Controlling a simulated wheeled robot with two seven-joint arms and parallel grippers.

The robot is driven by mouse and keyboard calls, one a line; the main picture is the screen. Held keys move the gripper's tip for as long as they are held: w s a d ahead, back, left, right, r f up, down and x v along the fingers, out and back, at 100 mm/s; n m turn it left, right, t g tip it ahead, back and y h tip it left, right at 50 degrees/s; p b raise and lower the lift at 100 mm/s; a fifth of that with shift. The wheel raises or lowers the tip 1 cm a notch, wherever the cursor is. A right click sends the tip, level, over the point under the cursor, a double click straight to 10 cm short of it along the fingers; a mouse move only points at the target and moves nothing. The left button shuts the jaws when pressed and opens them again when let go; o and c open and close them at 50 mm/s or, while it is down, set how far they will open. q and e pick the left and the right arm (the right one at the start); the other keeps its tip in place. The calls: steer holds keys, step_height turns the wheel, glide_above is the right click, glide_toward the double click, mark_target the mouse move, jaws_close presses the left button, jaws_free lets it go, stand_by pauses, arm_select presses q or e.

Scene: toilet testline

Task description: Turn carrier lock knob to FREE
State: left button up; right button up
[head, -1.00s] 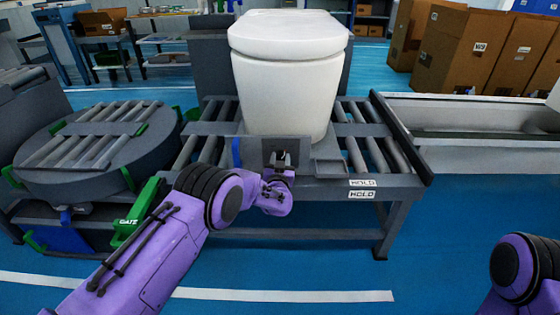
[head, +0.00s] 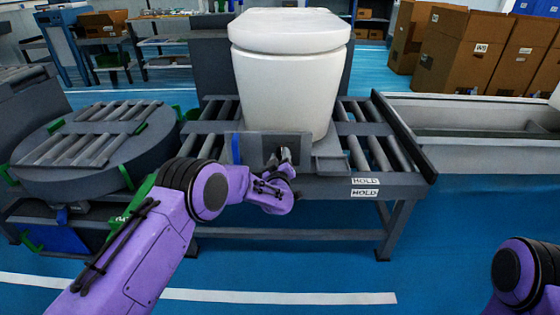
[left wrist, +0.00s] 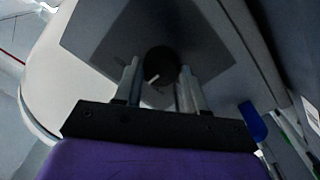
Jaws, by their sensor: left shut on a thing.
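The carrier lock knob (left wrist: 160,62) is a dark round knob with a short white mark, seen in the left wrist view in front of a grey plate (left wrist: 100,38). My left gripper (left wrist: 158,82) has one finger on each side of the knob and is shut on it. In the head view the left gripper (head: 282,156) is at the grey plate (head: 252,148) on the front of the carrier, below the white toilet (head: 288,85). The gripper hides the knob there. The white mark points down and slightly left in the wrist view. My right gripper is out of view.
The toilet stands on a roller conveyor (head: 365,135) with two HOLD labels (head: 365,181) on its front edge. A round turntable (head: 60,178) is at left, a grey trough (head: 470,150) at right. The floor in front is clear.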

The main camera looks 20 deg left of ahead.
arm_select(q)
steer(key=n+b, duration=0.2)
steer(key=n, duration=0.3)
steer(key=shift+f, duration=0.2)
steer(key=shift+n+y+b, duration=0.3)
steer(key=shift+n+b, duration=0.5)
steer(key=shift+n, duration=0.9)
steer(key=o, duration=1.1)
steer(key=shift+c, duration=0.2)
steer(key=p+v, duration=0.1)
steer(key=v, duration=0.9)
steer(key=shift+s+p, duration=0.35)
steer(key=shift+p, duration=0.05)
steer(key=shift+d, duration=0.1)
